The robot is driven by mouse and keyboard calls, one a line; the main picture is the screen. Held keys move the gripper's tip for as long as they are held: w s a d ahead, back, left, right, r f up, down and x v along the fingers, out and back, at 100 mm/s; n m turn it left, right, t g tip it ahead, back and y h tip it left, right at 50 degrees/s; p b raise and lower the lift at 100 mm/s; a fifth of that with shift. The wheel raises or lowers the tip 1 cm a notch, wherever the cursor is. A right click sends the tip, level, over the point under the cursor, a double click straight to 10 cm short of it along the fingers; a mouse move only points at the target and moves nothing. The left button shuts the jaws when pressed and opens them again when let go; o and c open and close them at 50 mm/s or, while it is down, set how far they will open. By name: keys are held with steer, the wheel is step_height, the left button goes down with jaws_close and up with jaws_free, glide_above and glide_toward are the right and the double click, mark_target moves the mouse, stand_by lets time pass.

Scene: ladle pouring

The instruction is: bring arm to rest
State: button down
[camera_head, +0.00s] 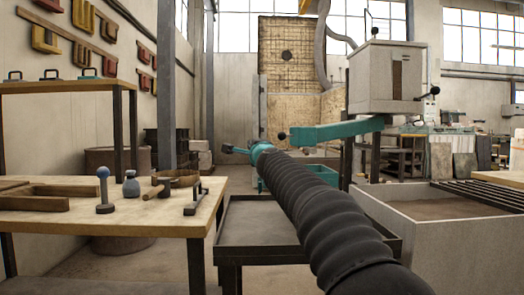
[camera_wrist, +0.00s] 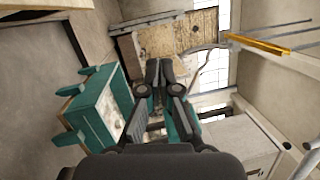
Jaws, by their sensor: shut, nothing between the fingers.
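My gripper (camera_wrist: 161,70) shows in the middle of the wrist view. Its two dark fingers are close together and hold nothing. They point out into open air towards the far wall, apart from any object. In the head view, my arm in its black ribbed sleeve reaches from the lower right up to the middle of the picture. Its far end is small there, so the fingers cannot be made out clearly.
A wooden workbench (camera_head: 150,222) with several tools stands at left. A dark metal table (camera_head: 258,232) is under my arm. A grey box-shaped machine (camera_head: 380,80) with a teal arm (camera_head: 335,131) stands behind, and a large bin (camera_head: 440,240) at right. A teal container (camera_wrist: 97,112) shows in the wrist view.

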steer(key=shift+s+a, duration=0.35)
steer(key=shift+s, duration=0.05)
